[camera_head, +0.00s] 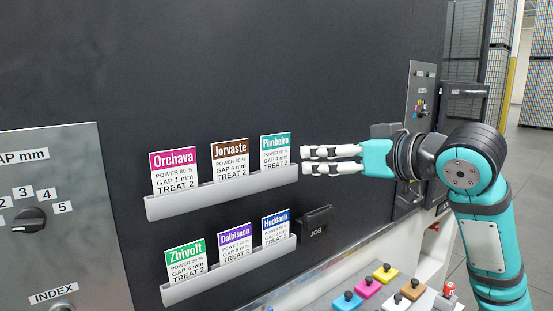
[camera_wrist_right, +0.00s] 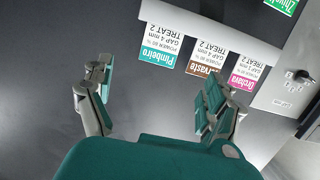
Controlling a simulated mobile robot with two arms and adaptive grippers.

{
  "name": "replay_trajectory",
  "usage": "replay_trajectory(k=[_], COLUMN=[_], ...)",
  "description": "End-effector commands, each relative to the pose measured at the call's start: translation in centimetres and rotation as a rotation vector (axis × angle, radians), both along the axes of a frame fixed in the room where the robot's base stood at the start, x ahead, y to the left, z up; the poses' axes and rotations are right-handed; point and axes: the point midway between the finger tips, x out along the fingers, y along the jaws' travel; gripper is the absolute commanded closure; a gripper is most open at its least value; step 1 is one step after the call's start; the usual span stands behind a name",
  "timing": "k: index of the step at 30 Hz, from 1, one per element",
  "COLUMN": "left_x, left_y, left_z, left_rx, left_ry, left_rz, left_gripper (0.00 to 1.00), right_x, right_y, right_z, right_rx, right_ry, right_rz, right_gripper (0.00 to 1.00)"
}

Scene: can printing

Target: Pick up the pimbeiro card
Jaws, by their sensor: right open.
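The Pimbeiro card (camera_head: 275,147) is white with a teal title band. It stands at the right end of the upper grey rack on the dark wall. It also shows in the right wrist view (camera_wrist_right: 160,46), upside down, beyond the fingers. My right gripper (camera_head: 304,160) is open and empty, just to the right of the card, with its white fingers pointing left toward it. In the right wrist view its fingers (camera_wrist_right: 152,98) are spread wide with nothing between them. I cannot tell the exact gap to the card. My left gripper is not in view.
The Jorvaste card (camera_head: 230,158) and Orchava card (camera_head: 174,171) share the upper rack (camera_head: 225,194). A lower rack (camera_head: 230,270) holds the Zhivolt, Dalbiseon and Huddanir cards. A black JOB holder (camera_head: 316,222) sits below my right gripper. Coloured knobbed blocks (camera_head: 367,287) lie lower right.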

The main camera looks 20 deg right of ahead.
Motion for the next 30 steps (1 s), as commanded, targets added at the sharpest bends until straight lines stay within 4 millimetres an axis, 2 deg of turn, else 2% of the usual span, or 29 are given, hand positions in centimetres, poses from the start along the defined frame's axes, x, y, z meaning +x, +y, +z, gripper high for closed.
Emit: replay_trajectory(k=[12,15,20,27,30], left_x=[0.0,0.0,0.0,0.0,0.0], left_y=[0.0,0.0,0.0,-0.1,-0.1], left_z=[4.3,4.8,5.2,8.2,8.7], left_rx=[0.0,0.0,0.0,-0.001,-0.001], left_ry=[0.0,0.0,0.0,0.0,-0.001], left_rz=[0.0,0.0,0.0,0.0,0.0], left_gripper=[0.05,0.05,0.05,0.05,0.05], right_x=[8.1,9.4,10.4,13.0,14.2], right_y=[3.1,3.5,3.9,5.2,5.6], right_z=[-1.5,-1.8,-2.3,-2.4,-2.9], right_rx=[0.001,0.001,-0.001,0.001,0.001], right_ry=[0.007,0.005,0.004,0.009,0.006], right_rz=[0.002,0.002,0.0,0.002,0.002], right_gripper=[0.12,0.12,0.12,0.12,0.12])
